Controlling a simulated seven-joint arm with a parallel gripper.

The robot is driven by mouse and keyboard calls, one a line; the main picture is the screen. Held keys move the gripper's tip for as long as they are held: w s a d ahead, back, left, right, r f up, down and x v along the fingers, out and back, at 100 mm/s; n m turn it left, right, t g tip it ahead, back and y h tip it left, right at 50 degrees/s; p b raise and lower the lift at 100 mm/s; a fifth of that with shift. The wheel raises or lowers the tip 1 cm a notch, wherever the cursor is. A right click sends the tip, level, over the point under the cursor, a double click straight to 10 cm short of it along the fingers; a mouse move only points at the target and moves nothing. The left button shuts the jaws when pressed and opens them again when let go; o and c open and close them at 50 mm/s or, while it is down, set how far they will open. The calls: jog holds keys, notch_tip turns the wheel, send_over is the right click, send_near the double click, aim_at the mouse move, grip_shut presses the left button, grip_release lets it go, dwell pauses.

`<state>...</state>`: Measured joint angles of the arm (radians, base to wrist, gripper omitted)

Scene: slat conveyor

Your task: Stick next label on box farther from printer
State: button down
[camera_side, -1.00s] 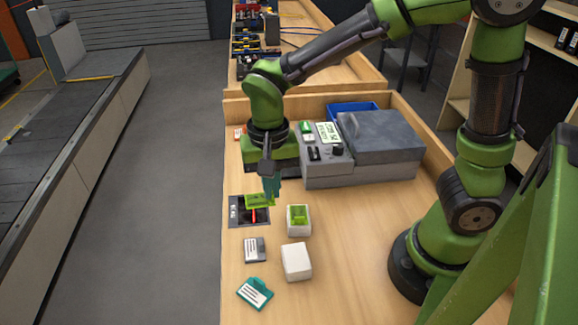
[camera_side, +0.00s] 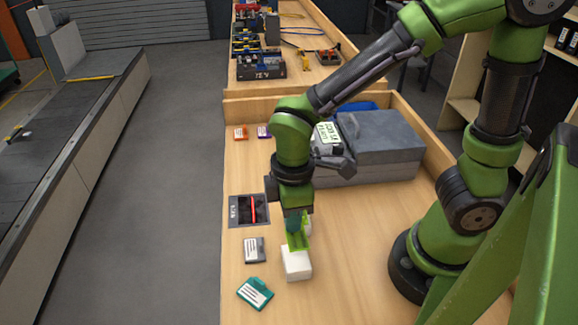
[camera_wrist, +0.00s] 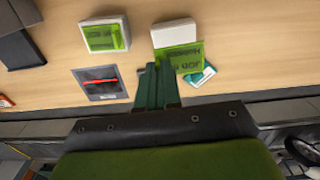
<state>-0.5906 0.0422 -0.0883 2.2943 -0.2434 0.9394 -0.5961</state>
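My gripper (camera_side: 292,222) is shut on a green label (camera_side: 298,241) with dark print, which also shows at the fingertips in the wrist view (camera_wrist: 181,56). The label hangs over the back part of the bare white box (camera_side: 296,265), the one farther from the printer, and overlaps its edge in the wrist view (camera_wrist: 172,32). I cannot tell whether they touch. The other white box (camera_wrist: 105,36) has a green label on top; in the side view my gripper mostly hides it. The grey printer (camera_side: 385,138) stands at the back, partly behind my arm.
A dark plate with a red strip (camera_side: 253,210) lies left of my gripper. A grey card (camera_side: 254,250) and a teal tag (camera_side: 255,293) lie left of the bare box. Orange (camera_side: 240,132) and purple (camera_side: 263,131) tags lie farther back.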

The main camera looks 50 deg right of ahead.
aim_at(292, 235)
jog(key=shift+f, duration=2.6)
jog(key=shift+f, duration=0.45)
dwell(1.5)
jog(key=c, duration=0.8)
grip_release()
jog(key=shift+c, duration=0.2)
jog(key=shift+r, duration=3.5)
